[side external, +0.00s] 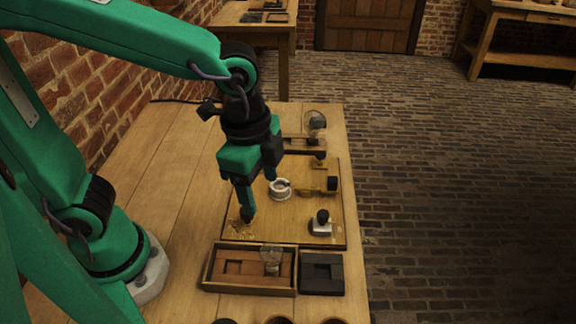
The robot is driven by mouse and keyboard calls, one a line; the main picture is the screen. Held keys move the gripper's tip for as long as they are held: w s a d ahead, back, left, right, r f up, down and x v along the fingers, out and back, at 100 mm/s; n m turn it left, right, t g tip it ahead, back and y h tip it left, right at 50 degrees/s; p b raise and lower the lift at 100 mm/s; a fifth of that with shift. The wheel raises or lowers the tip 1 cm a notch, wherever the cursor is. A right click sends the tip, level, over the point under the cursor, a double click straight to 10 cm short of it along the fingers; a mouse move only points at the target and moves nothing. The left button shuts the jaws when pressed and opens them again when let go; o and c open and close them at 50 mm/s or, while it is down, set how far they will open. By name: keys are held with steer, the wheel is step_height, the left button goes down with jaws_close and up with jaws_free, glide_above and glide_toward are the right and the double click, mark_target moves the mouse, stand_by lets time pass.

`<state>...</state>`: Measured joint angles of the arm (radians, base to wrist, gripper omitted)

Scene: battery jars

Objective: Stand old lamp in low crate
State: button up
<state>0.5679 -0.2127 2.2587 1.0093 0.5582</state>
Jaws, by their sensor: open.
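The low crate (248,290) is a shallow wooden box with reddish-brown blocks inside, at the near side of the bench. A clear glass lamp (271,255) stands upright in its right part, base down. Another glass lamp (316,122) stands upright in a wooden holder at the back; I cannot tell from looks which of the two is the old one. My gripper (256,201) is open and empty, pointing down above the left part of the wooden board, behind the crate and apart from both lamps. Its fingers partly hide the board.
The wooden board (290,225) carries a white ring-shaped part (280,188), a brass piece with a black block (332,184) and a black-knobbed switch (321,222). A black box (322,273) stands right of the crate. Round pots (278,320) line the near edge. The bench's left side is clear.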

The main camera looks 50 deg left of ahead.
steer(key=s+a+r+n+t, duration=0.1)
steer(key=a+r+n+t, duration=0.1)
steer(key=a+n, duration=0.4)
steer(key=s+a+r+n+t, duration=0.1)
steer(key=a+r+n+t, duration=0.1)
steer(key=a+n, duration=0.5)
steer(key=a+r, duration=0.1)
steer(key=a, duration=0.1)
steer(key=shift+a+t+y, duration=0.3)
steer(key=shift+t, duration=0.1)
